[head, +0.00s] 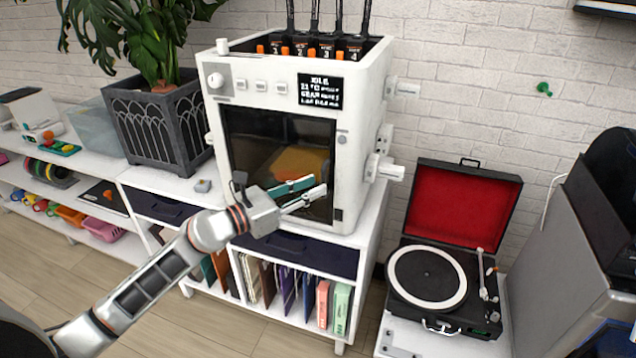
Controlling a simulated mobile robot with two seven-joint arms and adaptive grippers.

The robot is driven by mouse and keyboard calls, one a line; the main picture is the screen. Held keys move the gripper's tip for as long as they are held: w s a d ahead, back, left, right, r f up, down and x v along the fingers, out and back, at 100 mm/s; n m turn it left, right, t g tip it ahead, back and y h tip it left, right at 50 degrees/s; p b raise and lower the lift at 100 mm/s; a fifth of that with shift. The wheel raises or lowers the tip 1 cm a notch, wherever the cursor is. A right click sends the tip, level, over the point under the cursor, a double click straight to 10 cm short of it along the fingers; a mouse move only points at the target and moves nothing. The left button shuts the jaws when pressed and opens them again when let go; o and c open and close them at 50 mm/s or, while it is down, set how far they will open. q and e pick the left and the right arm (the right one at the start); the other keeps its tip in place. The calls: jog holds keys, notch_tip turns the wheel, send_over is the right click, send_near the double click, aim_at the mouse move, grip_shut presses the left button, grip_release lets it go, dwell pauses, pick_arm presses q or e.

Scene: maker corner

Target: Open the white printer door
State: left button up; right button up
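The white printer (358,130) stands on a white shelf unit in the middle of the head view. Its dark glass door (262,138) faces me and looks closed; an orange-yellow shape shows through the glass. A small status screen (320,92) and a round knob (216,80) sit above the door. My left gripper (318,192) is in front of the lower part of the door, its fingers pointing right. The fingers are spread apart with nothing visible between them. Whether they touch the door cannot be told. The gripper hides part of the door's lower area. My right gripper is not in view.
A plant in a dark planter (160,125) stands left of the printer. Books fill the shelf (290,245) below. An open record player (430,275) with a red-lined lid stands to the right. A grey cabinet (560,250) is at far right. Wooden floor is free at lower left.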

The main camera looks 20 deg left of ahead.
pick_arm(q)
jog(key=x, duration=0.2)
jog(key=shift+w+d, duration=0.2)
grip_shut()
